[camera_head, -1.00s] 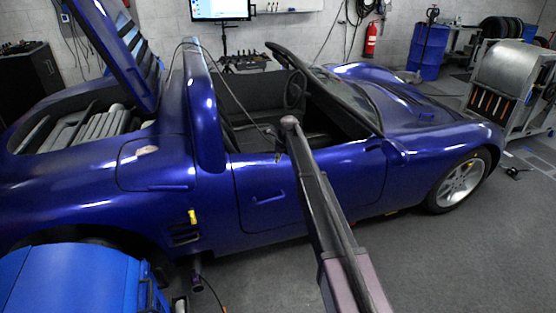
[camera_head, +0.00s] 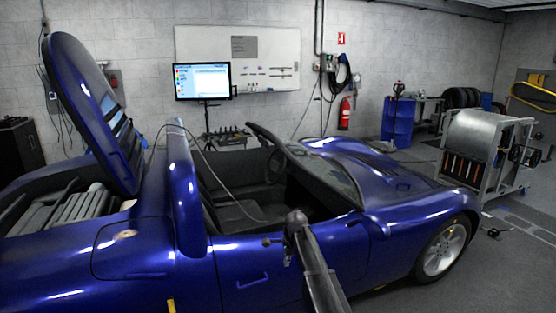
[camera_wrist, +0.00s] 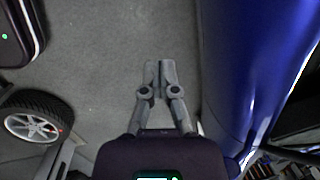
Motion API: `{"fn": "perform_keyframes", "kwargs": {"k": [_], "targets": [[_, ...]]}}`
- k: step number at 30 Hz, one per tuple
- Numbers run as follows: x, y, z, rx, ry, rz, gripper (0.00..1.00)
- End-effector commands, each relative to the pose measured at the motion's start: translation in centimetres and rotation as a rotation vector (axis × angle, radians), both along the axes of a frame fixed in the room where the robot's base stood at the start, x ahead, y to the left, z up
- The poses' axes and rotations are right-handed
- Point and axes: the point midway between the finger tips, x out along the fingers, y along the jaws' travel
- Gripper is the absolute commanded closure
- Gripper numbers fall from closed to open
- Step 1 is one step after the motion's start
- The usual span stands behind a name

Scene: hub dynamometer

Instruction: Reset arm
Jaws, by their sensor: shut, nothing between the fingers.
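My gripper (camera_wrist: 159,80) shows in the wrist view with its two grey fingers together and nothing between them. It is above bare grey floor, close beside the blue car (camera_wrist: 236,60). In the head view my arm rises from the bottom, in front of the door of the blue car (camera_head: 240,272). The gripper's fingers cannot be made out in the head view.
A monitor (camera_head: 202,80) stands behind the car, before a whiteboard (camera_head: 278,50). A blue drum (camera_head: 397,122), a red extinguisher (camera_head: 345,113) and a metal roller cart (camera_head: 480,140) are at the back right. A wheel (camera_wrist: 35,118) lies left in the wrist view.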

Motion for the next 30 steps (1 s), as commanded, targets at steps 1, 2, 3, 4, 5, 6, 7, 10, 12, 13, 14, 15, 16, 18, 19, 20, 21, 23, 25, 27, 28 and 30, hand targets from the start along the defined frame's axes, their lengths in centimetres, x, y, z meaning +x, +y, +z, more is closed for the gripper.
{"fn": "perform_keyframes", "kwargs": {"k": [1,2,3,4,5,6,7,10,12,13,14,15,16,18,19,20,21,23,25,27,28,30], "targets": [[-2.2,-1.0,0.6,-0.014,-0.004,0.057,1.00],[-3.1,-1.5,0.7,-0.023,-0.008,0.095,1.00],[-4.2,-2.2,0.9,-0.034,-0.012,0.147,1.00],[-5.1,-2.7,1.1,-0.043,-0.015,0.185,1.00],[-5.9,-3.2,1.3,-0.050,-0.018,0.225,1.00],[-7.1,-3.8,1.5,-0.061,-0.020,0.276,1.00],[-8.0,-4.2,1.6,-0.068,-0.022,0.316,1.00],[-10.9,-5.7,2.1,-0.094,-0.027,0.445,1.00],[-12.9,-6.7,2.5,-0.109,-0.030,0.536,1.00],[-13.8,-7.1,2.7,-0.116,-0.031,0.576,1.00],[-14.7,-7.5,2.8,-0.123,-0.032,0.615,1.00],[-15.9,-8.0,3.1,-0.131,-0.031,0.667,1.00],[-16.8,-8.4,3.2,-0.137,-0.032,0.706,1.00],[-18.9,-9.3,3.6,-0.150,-0.031,0.798,1.00],[-19.8,-9.7,3.8,-0.155,-0.031,0.837,1.00],[-20.7,-10.0,3.9,-0.160,-0.031,0.876,1.00],[-21.9,-10.5,4.2,-0.166,-0.031,0.928,1.00],[-23.7,-11.2,4.5,-0.175,-0.029,1.008,1.00],[-25.7,-11.9,4.8,-0.183,-0.026,1.095,1.00],[-27.4,-12.5,5.2,-0.189,-0.024,1.175,1.00],[-28.1,-12.7,5.3,-0.191,-0.024,1.205,1.00],[-29.3,-13.1,5.5,-0.196,-0.022,1.267,1.00]]}}
